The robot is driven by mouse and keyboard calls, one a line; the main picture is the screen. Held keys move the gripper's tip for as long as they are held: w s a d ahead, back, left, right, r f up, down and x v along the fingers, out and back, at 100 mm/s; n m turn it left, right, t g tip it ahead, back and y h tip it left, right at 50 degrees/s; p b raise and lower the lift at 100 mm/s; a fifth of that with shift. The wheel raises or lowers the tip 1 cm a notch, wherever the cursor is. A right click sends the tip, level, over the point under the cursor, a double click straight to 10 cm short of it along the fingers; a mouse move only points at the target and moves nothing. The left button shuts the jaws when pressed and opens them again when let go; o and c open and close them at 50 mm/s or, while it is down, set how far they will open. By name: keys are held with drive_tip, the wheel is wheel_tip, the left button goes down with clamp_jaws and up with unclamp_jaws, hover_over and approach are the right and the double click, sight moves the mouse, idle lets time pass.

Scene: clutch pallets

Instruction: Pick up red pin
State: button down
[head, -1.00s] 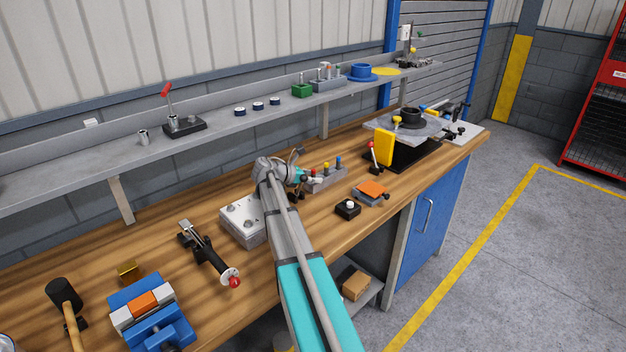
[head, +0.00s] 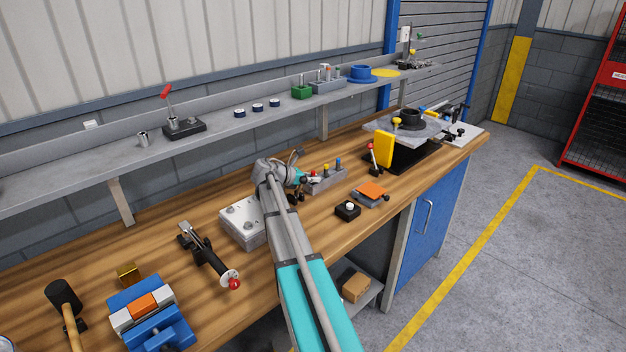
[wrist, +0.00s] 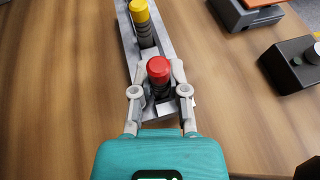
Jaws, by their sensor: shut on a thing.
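The red pin (wrist: 158,68) has a red cap and a dark ribbed body. In the wrist view it stands at the near end of a grey metal block (wrist: 130,52). My gripper (wrist: 160,92) is shut on the red pin, with one finger on each side just below the cap. The pin's lower part is partly hidden, and I cannot tell whether it is still seated. A yellow-capped pin (wrist: 140,12) stands behind it in the same block. In the head view my gripper (head: 304,181) is at the left end of the block (head: 328,181).
A blue-capped pin (head: 338,163) stands at the block's far end. A black button box (head: 347,211) and an orange-topped block (head: 371,190) lie to the right. A grey metal box (head: 243,222) is left of my arm. Bare wood lies around the block.

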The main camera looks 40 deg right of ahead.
drive_tip(key=shift+r, duration=0.15)
drive_tip(key=shift+r+p, duration=0.95)
drive_tip(key=shift+p, duration=0.15)
drive_tip(key=s+d+r+p, duration=0.1)
drive_tip(key=s+r+p, duration=0.9)
drive_tip(key=s, duration=0.4)
drive_tip(key=shift+r+p, duration=0.35)
drive_tip(key=shift+r, duration=0.05)
